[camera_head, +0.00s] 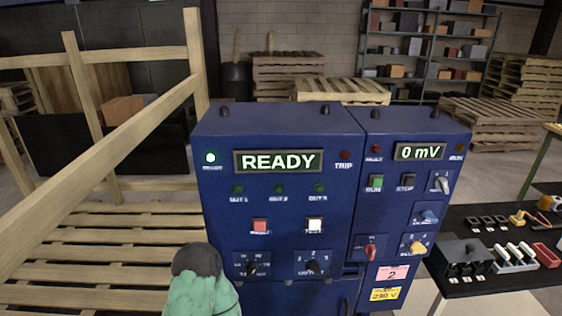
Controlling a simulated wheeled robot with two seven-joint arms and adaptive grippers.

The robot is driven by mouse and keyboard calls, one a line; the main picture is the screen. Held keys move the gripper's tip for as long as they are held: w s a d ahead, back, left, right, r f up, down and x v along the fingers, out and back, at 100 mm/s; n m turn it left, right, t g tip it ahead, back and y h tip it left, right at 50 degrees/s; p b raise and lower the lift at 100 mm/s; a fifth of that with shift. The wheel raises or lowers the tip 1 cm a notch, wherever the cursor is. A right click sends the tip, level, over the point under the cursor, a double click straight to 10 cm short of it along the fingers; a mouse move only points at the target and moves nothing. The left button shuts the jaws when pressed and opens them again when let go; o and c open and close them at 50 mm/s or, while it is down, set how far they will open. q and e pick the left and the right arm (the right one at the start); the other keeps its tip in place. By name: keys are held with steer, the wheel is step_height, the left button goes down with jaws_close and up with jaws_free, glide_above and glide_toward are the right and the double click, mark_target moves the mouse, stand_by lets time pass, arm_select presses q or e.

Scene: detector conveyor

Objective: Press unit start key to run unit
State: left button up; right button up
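The blue detector cabinet (287,213) stands upright in front of me. Its left display (278,161) reads READY, with a lit green-white lamp (211,158) beside it. The right section (412,203) shows "0 mV" on a small display (419,152). Below that are a green key (376,181) marked RUN and a dark key (408,180) that seems to be marked STOP. A red key (260,226) and a white key (315,224) sit lower on the left section. I see no fingertips of either gripper.
A rounded green and dark part, likely my own arm, rises at the bottom in front of the cabinet's lower left. Wooden rails (110,145) and pallet slats (120,240) lie left. A dark bench (500,250) with switches stands right. Shelves (430,45) and pallets are behind.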

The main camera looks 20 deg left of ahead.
jaws_close()
stand_by(1.0)
